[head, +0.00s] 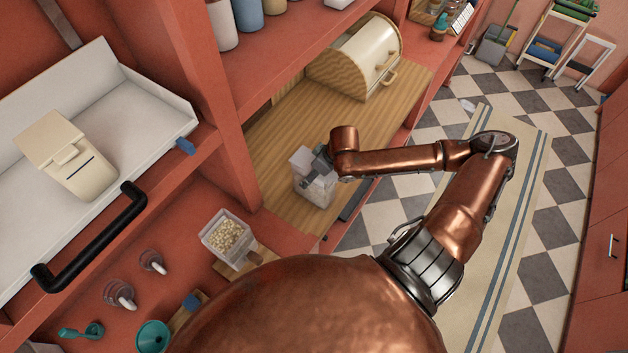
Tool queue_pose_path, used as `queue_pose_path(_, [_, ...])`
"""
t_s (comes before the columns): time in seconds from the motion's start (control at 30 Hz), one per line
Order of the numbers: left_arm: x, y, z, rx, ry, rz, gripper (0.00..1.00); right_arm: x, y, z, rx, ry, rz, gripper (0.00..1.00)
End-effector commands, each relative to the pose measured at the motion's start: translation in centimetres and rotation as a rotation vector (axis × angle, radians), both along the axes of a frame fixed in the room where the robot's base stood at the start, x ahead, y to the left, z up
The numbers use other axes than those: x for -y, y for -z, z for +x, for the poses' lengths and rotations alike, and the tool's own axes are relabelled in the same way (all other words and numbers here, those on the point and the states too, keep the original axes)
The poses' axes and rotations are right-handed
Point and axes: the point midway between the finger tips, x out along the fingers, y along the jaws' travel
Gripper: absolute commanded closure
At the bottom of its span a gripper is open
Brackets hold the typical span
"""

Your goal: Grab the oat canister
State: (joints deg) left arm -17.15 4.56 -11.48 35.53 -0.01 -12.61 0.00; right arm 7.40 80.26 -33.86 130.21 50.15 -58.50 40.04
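A clear, pale canister (316,192) stands on the wooden counter. My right gripper (322,164) is at its upper part, reaching in from the right. The fingers are small and partly hidden against the canister, so I cannot tell whether they are closed on it. A second clear square container (228,234), open at the top and filled with pale flakes or kernels, stands on the lower red surface to the left, apart from the gripper. No label is readable on either, so I cannot tell which holds oats. My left gripper is not in view.
A bread box (358,55) stands at the back of the counter (285,135). Above is a shelf with jars (222,25). At left, a white tray (120,110) with a black handle (92,240) holds a cream flip-lid bin (66,152). A teal funnel (152,337) lies lower left.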

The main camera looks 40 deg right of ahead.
Motion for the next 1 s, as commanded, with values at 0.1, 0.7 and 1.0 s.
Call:
queue_pose_path(0.1, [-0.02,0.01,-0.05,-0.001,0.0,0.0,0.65,0.0,0.01,-0.02,0.0,0.0,0.0,0.3])
queue_pose_path(0.7, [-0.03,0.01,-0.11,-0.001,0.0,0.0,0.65,0.01,-0.01,-0.01,0.0,0.0,0.0,0.71])
queue_pose_path(1.0, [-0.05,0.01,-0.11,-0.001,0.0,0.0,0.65,0.03,-0.02,0.0,0.0,0.0,-0.001,0.91])
